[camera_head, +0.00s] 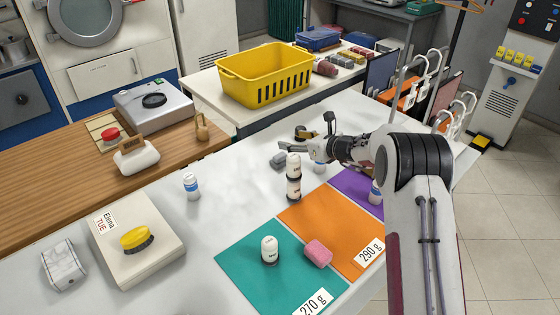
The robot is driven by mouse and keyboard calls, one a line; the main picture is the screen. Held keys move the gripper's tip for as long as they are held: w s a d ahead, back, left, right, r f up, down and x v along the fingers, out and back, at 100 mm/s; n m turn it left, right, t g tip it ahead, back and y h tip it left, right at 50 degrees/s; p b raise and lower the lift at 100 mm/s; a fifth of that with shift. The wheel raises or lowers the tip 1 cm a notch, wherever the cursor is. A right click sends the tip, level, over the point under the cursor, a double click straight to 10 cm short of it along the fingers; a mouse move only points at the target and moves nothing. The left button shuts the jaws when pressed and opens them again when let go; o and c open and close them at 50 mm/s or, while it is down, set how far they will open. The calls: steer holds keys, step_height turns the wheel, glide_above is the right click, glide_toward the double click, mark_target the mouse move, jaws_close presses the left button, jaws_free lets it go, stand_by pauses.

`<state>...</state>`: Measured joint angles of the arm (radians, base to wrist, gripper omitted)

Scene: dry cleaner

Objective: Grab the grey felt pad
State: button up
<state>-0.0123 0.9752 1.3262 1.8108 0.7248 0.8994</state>
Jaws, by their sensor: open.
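A small grey block (280,161), which looks like the grey felt pad, lies on the white table left of the stacked bottles. My gripper (306,134) reaches in from the right, its fingers spread and pointing left. One finger is just above and behind the grey block, apart from it in the picture. A small dark and tan object shows between or behind the fingers; I cannot tell which. The exact height of my gripper above the table is unclear.
Two stacked white-and-black bottles (293,176) stand close in front of my gripper. Another bottle (269,250) and a pink sponge (318,252) are on the coloured mats. A yellow basket (264,67) stands behind. A white-and-blue bottle (190,185) stands left, with clear table between.

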glide_toward(281, 156)
steer(key=x, duration=0.3)
steer(key=shift+w+a+f, duration=0.2)
steer(key=shift+w+a, duration=0.25)
steer(key=shift+w, duration=0.05)
stand_by(0.4)
steer(key=shift+x, duration=2.85)
steer(key=shift+f, duration=0.1)
steer(key=c, duration=1.2)
steer(key=shift+o, duration=0.2)
